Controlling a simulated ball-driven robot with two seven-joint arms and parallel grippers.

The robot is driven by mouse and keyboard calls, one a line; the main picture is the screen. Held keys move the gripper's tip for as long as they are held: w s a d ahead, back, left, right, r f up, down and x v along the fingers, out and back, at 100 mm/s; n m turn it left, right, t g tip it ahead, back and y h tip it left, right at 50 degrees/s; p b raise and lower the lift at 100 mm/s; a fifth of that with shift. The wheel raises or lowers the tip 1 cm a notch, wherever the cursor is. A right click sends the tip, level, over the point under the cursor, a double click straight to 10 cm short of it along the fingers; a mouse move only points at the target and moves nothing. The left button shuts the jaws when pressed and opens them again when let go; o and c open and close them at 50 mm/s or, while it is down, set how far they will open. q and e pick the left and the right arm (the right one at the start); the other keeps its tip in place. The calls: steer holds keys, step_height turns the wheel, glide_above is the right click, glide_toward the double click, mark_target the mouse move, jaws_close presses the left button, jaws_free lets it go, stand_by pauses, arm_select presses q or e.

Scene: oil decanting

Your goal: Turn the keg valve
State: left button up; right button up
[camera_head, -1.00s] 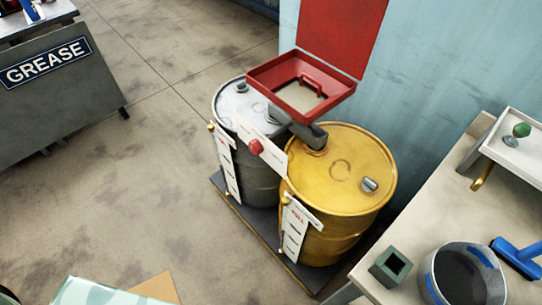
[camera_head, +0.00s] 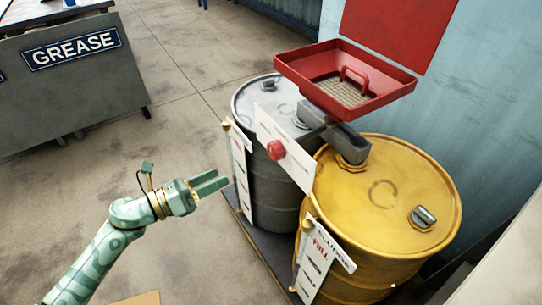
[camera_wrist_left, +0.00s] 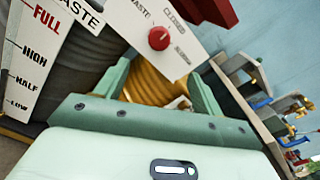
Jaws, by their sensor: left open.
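The valve's round red knob (camera_head: 276,150) sits on a white plate (camera_head: 290,168) in front of the grey drum (camera_head: 270,195) and the yellow drum (camera_head: 400,190). In the left wrist view the red knob (camera_wrist_left: 159,39) is ahead of the fingers, on its plate with partly readable lettering. My left gripper (camera_head: 222,181) is open and empty, to the left of and below the knob in the head view, apart from it. Its two spread fingers (camera_wrist_left: 160,85) show in the wrist view with the yellow drum behind. My right gripper is not in view.
A red funnel tray (camera_head: 345,80) with a grate and raised lid stands above the drums. White level gauges (camera_head: 242,180) front both drums, on a dark platform. A grease cabinet (camera_head: 70,75) stands at back left. The floor (camera_head: 180,110) between is clear.

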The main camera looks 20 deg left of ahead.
mark_target(271, 153)
arm_select(q)
steer(key=b+x, duration=0.2)
steer(key=x, duration=1.3)
steer(key=shift+w+d+f, duration=0.1)
steer(key=shift+w, duration=0.05)
steer(key=shift+w+d, duration=0.1)
steer(key=shift+w, duration=0.1)
steer(key=shift+w+d, duration=0.1)
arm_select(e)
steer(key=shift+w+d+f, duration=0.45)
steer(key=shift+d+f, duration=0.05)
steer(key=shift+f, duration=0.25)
arm_select(q)
steer(key=c, duration=1)
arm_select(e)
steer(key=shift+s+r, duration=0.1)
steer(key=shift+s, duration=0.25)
